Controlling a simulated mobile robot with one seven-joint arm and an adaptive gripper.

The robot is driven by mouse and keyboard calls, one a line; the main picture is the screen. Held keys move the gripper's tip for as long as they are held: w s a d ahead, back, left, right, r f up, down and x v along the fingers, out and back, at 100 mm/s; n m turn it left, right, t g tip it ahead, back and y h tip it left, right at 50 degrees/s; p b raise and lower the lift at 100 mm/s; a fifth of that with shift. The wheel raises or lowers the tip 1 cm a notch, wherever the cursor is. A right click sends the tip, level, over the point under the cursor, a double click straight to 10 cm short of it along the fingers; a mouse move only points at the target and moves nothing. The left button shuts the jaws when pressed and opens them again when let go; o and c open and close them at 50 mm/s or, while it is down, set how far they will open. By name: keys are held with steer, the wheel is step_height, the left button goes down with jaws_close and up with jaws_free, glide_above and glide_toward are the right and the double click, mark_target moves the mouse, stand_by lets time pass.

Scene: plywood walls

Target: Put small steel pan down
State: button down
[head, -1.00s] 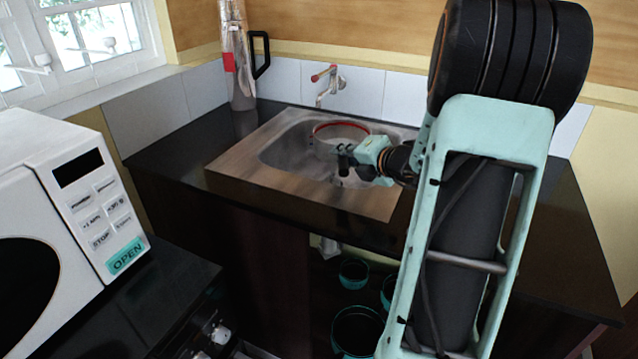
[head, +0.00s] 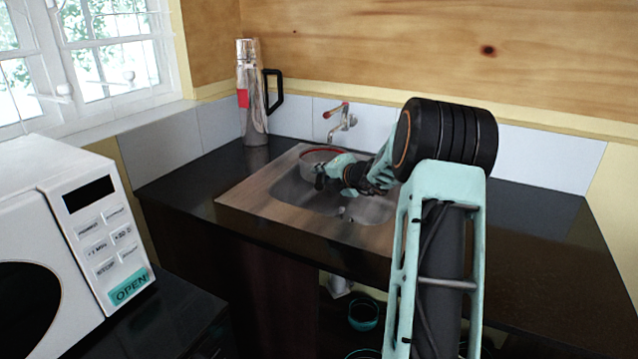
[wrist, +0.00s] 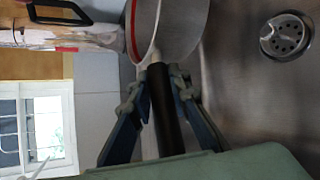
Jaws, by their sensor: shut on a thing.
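The small steel pan (head: 312,158) has a red rim and is over the back left part of the sink basin (head: 290,190). In the wrist view the pan (wrist: 180,28) appears at the top, with its dark handle (wrist: 165,115) running between the fingers. My gripper (head: 324,174) is shut on this handle, and the wrist view also shows its fingers (wrist: 158,88) on both sides of it. I cannot tell whether the pan's base touches the sink. My gripper and wrist hide part of the basin.
A tall steel flask (head: 250,100) with a black handle stands behind the sink at the left. A tap (head: 340,120) is on the wall behind the pan. The drain (wrist: 286,36) is clear. Dark counter (head: 520,230) is free at the right. A microwave (head: 70,250) stands at front left.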

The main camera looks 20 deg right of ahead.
steer(key=shift+w+r, duration=0.1)
steer(key=shift+w, duration=0.65)
steer(key=shift+f+b, duration=0.7)
steer(key=shift+f, duration=1)
